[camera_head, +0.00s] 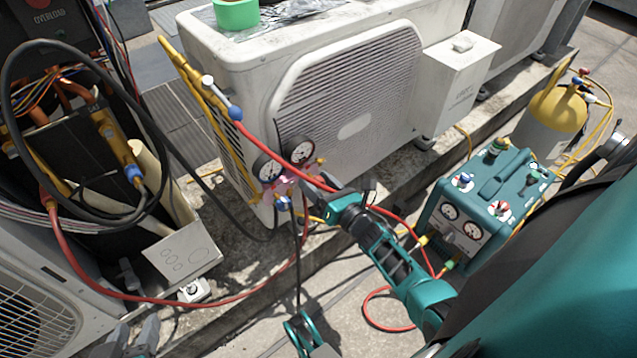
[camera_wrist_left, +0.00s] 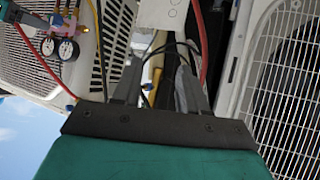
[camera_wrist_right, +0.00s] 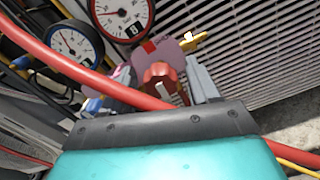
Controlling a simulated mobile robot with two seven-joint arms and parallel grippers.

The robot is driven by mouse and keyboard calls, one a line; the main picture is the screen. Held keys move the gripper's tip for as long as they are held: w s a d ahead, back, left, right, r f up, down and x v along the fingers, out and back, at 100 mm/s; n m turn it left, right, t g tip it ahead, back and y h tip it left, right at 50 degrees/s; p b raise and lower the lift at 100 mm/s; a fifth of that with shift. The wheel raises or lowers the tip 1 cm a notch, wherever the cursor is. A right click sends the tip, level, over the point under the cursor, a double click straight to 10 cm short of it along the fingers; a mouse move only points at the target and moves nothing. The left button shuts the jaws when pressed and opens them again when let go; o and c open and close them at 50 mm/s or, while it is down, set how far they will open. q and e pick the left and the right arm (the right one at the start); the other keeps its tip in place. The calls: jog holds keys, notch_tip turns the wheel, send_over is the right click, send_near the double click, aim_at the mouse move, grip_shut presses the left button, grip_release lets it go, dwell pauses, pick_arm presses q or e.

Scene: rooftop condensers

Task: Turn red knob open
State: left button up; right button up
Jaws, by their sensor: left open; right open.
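The red knob (camera_wrist_right: 160,75) sits on the pinkish manifold block (camera_wrist_right: 160,54) under the gauges in the right wrist view. My right gripper (camera_wrist_right: 160,84) is open, with its fingers on either side of the knob; I cannot tell whether they touch it. A red hose (camera_wrist_right: 85,70) crosses in front of the left finger. In the head view my right gripper (camera_head: 312,192) is at the gauge manifold (camera_head: 284,186), and the knob is hard to make out. My left gripper (camera_head: 130,342) is open and empty at the bottom left, away from the manifold; its fingers also show in the left wrist view (camera_wrist_left: 158,85).
The white condenser (camera_head: 345,85) stands behind the manifold. A teal recovery machine (camera_head: 480,205) with its own knobs and a yellow-topped cylinder (camera_head: 558,105) stand at right. An opened unit with looping hoses (camera_head: 95,150) is at left. Red hose (camera_head: 300,240) hangs near my right gripper.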

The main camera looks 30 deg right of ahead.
pick_arm(q)
jog(key=shift+r, duration=0.1)
pick_arm(e)
jog(key=shift+s, duration=0.1)
jog(key=s, duration=0.2)
jog(key=s+p, duration=0.1)
jog(key=s, duration=0.3)
jog(key=shift+d, duration=0.25)
pick_arm(q)
jog(key=shift+s+a+r+p, duration=0.1)
jog(key=shift+a+r+p, duration=0.3)
jog(key=shift+p, duration=0.25)
pick_arm(e)
send_near(320, 186)
jog(key=shift+s, duration=1.15)
pick_arm(q)
jog(key=shift+d, duration=0.1)
pick_arm(e)
jog(key=shift+r, duration=0.1)
